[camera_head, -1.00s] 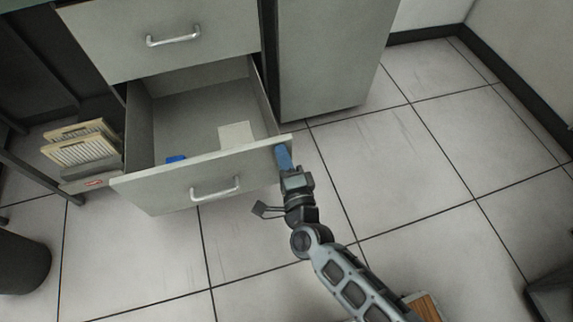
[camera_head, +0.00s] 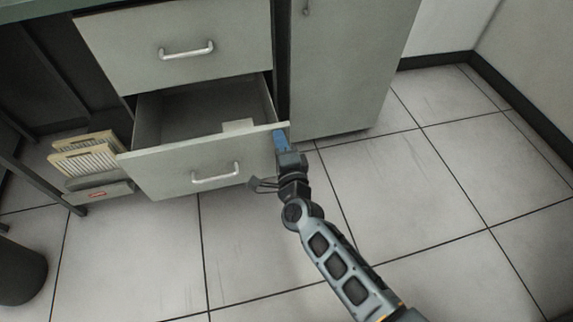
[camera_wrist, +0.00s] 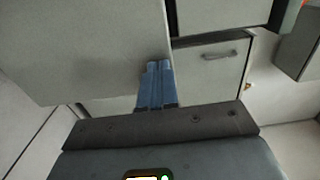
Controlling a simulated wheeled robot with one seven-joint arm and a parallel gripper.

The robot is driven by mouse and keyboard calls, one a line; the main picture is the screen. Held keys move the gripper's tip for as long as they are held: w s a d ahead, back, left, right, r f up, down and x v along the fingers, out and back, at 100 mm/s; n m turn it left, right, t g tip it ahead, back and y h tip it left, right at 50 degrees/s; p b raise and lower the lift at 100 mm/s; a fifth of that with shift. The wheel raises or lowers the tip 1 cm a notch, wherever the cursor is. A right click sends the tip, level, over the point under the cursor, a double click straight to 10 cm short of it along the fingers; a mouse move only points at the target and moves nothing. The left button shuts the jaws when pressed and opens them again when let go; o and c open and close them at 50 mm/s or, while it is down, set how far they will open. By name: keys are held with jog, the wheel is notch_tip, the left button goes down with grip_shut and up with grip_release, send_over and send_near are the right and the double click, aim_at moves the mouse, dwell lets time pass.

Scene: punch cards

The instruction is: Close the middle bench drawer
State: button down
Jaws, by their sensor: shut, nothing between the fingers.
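The open drawer (camera_head: 150,172) is the lower of two drawer fronts in view in the head view. It has a grey front with a metal handle (camera_head: 216,173) and stands partly pulled out. A pale card or block (camera_head: 237,126) lies inside it. My gripper (camera_head: 281,140) is shut and empty, with its blue fingers at the right end of the drawer front, seemingly against it. In the wrist view, the blue fingers (camera_wrist: 157,85) are together beside a large grey panel. I cannot tell the exact contact.
A shut drawer (camera_head: 175,48) with a handle is above. A grey cabinet (camera_head: 345,70) stands to the right. Stacked cards (camera_head: 85,155) in a tray sit left of the drawer. A dark round bin (camera_head: 20,272) is at lower left. The tiled floor (camera_head: 430,220) at right is clear.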

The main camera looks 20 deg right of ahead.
jog(key=w+b, duration=1.1)
jog(key=w, duration=0.9)
jog(key=shift+w+d+r, duration=0.2)
jog(key=shift+w+d, duration=0.1)
jog(key=shift+d, duration=0.05)
